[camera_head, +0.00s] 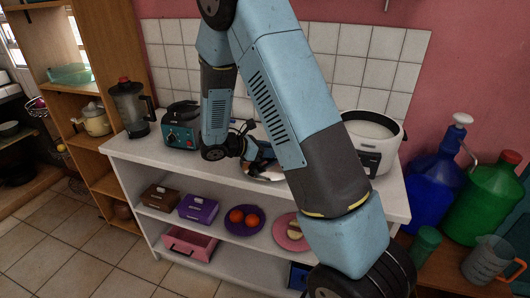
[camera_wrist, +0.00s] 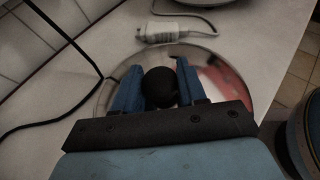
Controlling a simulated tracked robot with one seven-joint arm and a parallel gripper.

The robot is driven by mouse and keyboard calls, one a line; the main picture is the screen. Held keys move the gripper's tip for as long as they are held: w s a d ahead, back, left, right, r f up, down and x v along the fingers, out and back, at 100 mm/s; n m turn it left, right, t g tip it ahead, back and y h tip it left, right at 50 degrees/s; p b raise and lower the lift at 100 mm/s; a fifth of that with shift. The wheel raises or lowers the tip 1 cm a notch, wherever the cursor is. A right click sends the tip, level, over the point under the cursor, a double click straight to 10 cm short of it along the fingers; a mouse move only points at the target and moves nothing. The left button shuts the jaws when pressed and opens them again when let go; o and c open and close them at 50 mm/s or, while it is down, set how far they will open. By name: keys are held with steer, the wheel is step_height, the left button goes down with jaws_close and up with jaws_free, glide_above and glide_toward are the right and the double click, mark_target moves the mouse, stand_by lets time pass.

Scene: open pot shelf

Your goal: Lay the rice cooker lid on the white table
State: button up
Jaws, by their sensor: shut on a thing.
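The rice cooker lid is a round, clear disc with a shiny rim and a black knob; in the wrist view the lid (camera_wrist: 112,78) fills the middle. My gripper (camera_wrist: 160,88) has its blue fingers on both sides of the knob, shut on it. In the head view the lid (camera_head: 268,174) shows partly behind my arm, at the top of the white table (camera_head: 135,152). It lies flat, at or just above the tabletop; I cannot tell whether it touches. The white rice cooker (camera_head: 385,146) stands open to the right, partly hidden by my arm.
A teal appliance (camera_head: 180,136) and a blender (camera_head: 131,108) stand on the left. A white plug (camera_wrist: 178,30) and its cord lie beside the lid. The shelf below holds boxes and plates. Blue (camera_head: 430,185) and green (camera_head: 488,200) jugs stand at right.

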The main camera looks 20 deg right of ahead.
steer(key=shift+f, duration=0.2)
steer(key=shift+f, duration=0.15)
steer(key=o, duration=1.2)
